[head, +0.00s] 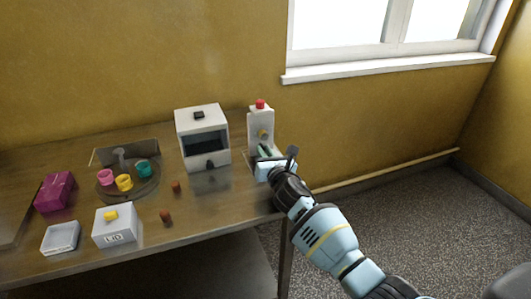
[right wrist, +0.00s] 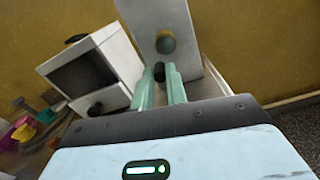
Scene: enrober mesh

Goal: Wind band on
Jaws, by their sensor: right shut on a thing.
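A tall pale machine (head: 259,130) with a red button (head: 260,104) on top and a brass knob (head: 262,134) on its front stands at the table's right end. Its front and the brass knob (right wrist: 166,44) also show in the right wrist view. My right gripper (head: 265,152) is in front of this machine, below the brass knob. Its green fingers (right wrist: 159,74) are shut on a small black knob (right wrist: 158,70) between their tips. What the black knob is joined to is hidden. No band can be made out. My left gripper is not in view.
A white box with a dark window (head: 205,140) stands just left of the machine. Further left are a round dark tray (head: 128,192) with coloured cups, a magenta box (head: 55,192), a white labelled box (head: 115,226) and a shallow white dish (head: 61,238). Two small brown pieces lie nearby.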

